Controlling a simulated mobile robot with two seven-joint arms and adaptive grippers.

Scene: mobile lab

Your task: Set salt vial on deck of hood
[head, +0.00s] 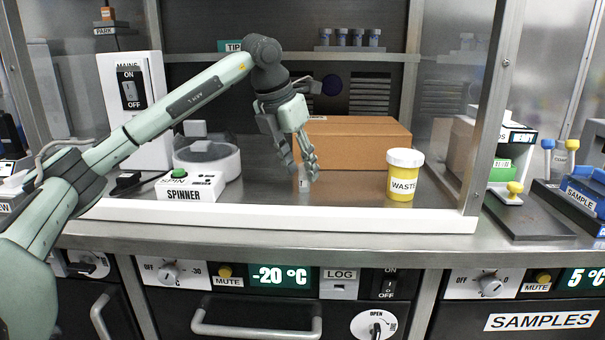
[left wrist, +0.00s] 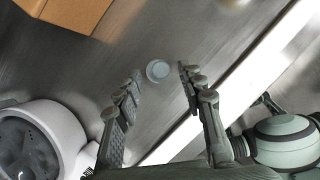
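A small vial (head: 303,185) stands upright on the steel deck of the hood (head: 340,197), in front of the cardboard box. In the left wrist view its round pale cap (left wrist: 158,70) shows from above, between the tips of my left gripper. My left gripper (head: 304,175) points down over the vial, and it also shows in the left wrist view (left wrist: 161,76). Its fingers are apart, with a gap between the cap and each finger. The vial's label is too small to read, and fingers partly hide it. My right gripper is not in view.
A cardboard box (head: 360,147) stands behind the vial. A yellow waste jar (head: 402,178) is to the right, a spinner (head: 207,160) to the left. The white front sill (head: 300,218) edges the deck. Several vials (head: 350,38) stand on the shelf above.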

